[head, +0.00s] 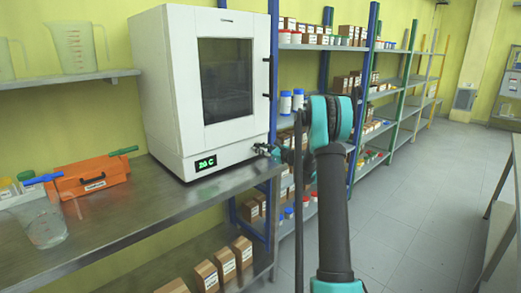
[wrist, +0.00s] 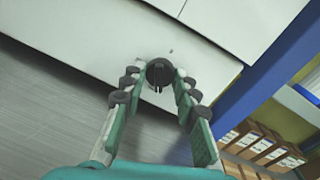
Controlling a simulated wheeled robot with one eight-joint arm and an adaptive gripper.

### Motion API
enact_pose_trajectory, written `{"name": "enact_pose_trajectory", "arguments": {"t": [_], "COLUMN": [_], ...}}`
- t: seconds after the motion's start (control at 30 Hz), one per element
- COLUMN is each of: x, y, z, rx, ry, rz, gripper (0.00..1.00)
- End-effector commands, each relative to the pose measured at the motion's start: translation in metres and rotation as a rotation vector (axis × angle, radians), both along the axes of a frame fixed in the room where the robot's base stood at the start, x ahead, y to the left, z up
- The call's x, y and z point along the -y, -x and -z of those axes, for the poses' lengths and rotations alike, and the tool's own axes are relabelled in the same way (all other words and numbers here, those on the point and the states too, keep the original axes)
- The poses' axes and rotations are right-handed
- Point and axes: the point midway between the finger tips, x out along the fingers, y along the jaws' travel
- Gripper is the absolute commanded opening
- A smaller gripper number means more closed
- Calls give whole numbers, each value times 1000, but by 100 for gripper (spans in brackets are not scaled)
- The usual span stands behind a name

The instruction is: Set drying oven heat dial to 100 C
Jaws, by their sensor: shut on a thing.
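The white drying oven (head: 172,82) stands on the metal bench, its door with a dark window closed. Its green display (head: 207,163) sits low on the front and seems to read about 20 C, though the digits are small. My gripper (head: 266,150) is at the lower right of the oven front. In the wrist view the round black heat dial (wrist: 160,72) sits between the fingertips of my gripper (wrist: 158,76), which are closed around it. The fingers hide the dial in the head view.
The metal bench (head: 150,215) holds an orange case (head: 90,180) and a clear beaker (head: 42,222) left of the oven. A blue shelf post (head: 272,110) rises close to the right of the oven. The floor (head: 410,200) is clear.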

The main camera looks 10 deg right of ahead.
Motion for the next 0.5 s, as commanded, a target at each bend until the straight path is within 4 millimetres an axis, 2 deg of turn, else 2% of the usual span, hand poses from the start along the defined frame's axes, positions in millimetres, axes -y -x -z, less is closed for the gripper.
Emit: {"name": "enact_pose_trajectory", "arguments": {"t": [0.5], "x": [1], "y": [0], "z": [2], "rx": [-218], "ry": [-297], "rz": [1], "gripper": [0]}}
